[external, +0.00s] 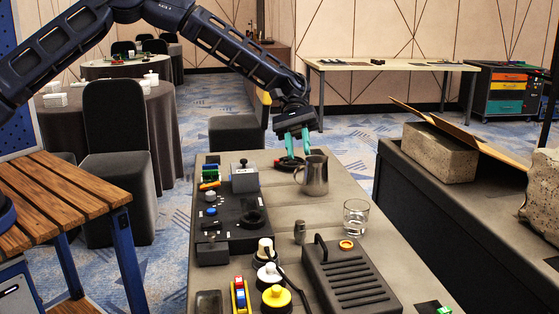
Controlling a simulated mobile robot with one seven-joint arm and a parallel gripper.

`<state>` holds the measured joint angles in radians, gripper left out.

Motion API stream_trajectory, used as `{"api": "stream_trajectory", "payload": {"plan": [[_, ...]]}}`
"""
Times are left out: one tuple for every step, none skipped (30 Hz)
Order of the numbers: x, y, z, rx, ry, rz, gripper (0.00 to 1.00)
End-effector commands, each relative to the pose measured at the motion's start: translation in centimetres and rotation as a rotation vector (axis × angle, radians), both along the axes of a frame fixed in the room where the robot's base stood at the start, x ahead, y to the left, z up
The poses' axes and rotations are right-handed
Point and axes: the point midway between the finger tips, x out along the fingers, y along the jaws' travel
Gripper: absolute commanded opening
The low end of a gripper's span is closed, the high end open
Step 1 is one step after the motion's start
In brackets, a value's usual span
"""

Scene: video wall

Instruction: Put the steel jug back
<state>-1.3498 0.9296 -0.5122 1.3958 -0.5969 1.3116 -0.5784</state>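The steel jug (314,176) stands upright on the grey table (345,222), toward its far end. My gripper (298,150) has teal fingers and points down just left of and behind the jug. A gap shows between the two fingers, and nothing is seen between them. Whether the fingers touch the jug's handle or only pass behind it cannot be told from this view. A dark round ring or base (288,163) lies on the table below the fingertips.
A clear glass (356,217) stands in front of the jug, to its right. A dark control panel (232,222) lies along the left side. A black ribbed box (350,277), a small metal shaker (299,232) and yellow-topped knob (276,297) crowd the near end.

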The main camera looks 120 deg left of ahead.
Motion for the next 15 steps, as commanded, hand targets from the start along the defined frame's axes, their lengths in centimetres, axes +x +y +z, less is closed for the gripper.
{"api": "stream_trajectory", "payload": {"plan": [[1.1, -2.2, 1.5, 0.041, 0.012, -0.045, 0.27], [1.6, -3.5, 2.1, 0.064, 0.016, -0.07, 0.27], [2.2, -5.0, 3.1, 0.093, 0.023, -0.1, 0.27], [2.6, -6.2, 3.7, 0.115, 0.028, -0.123, 0.27], [3.0, -7.3, 4.3, 0.138, 0.033, -0.148, 0.27], [3.4, -8.9, 5.1, 0.169, 0.038, -0.178, 0.27], [3.8, -10.1, 5.8, 0.191, 0.041, -0.201, 0.27], [4.0, -11.3, 6.4, 0.213, 0.044, -0.224, 0.27], [4.2, -12.8, 7.3, 0.243, 0.049, -0.254, 0.27], [4.4, -14.0, 7.9, 0.265, 0.051, -0.277, 0.27], [4.6, -15.1, 8.5, 0.288, 0.053, -0.299, 0.27], [4.7, -16.7, 9.3, 0.318, 0.055, -0.328, 0.27], [4.8, -17.8, 9.9, 0.341, 0.057, -0.35, 0.27], [4.8, -19.0, 10.5, 0.361, 0.057, -0.373, 0.27], [4.9, -20.5, 11.3, 0.391, 0.057, -0.402, 0.27]]}}
